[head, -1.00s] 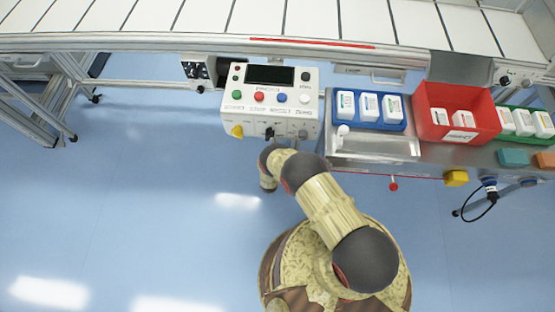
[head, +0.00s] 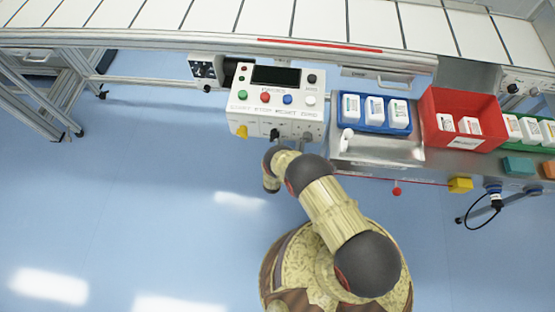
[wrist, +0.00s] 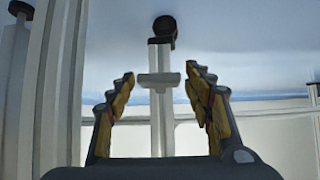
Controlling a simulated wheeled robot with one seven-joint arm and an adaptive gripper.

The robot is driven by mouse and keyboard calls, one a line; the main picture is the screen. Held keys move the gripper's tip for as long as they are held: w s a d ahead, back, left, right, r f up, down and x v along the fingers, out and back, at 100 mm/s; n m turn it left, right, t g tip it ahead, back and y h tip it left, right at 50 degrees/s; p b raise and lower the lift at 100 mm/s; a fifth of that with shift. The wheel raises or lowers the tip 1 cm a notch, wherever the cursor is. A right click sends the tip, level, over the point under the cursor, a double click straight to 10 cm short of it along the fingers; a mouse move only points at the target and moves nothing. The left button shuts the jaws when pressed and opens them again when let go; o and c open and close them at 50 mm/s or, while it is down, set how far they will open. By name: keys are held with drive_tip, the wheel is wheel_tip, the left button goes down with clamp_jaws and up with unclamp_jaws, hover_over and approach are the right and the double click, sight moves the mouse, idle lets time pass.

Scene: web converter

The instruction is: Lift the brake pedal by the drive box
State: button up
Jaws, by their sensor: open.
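In the wrist view my gripper (wrist: 164,88) is open, with its yellow-and-black fingers spread apart and nothing between the pads. Beyond the fingers, an upright pale post (wrist: 161,110) with a short grey crosspiece (wrist: 159,80) lines up with the gap. A black foot or caster (wrist: 163,28) is at the post's far end. I cannot tell which part, if any, is the brake pedal. A small dark-faced box (head: 205,70), possibly the drive box, hangs under the conveyor edge in the head view. My gripper cannot be made out there.
A white button panel (head: 277,100) stands just beyond my arm. To its right are a blue tray (head: 373,128) and a red bin (head: 459,98) on a steel shelf. Frame legs (head: 45,95) stand at the left. The blue floor (head: 140,200) is clear at left.

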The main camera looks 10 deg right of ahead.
drive_tip(key=shift+s+a+r, duration=0.15)
drive_tip(key=shift+s, duration=0.05)
drive_tip(key=s+a, duration=0.3)
drive_tip(key=s, duration=0.9)
drive_tip(key=shift+a+r, duration=0.2)
drive_tip(key=shift+a, duration=0.15)
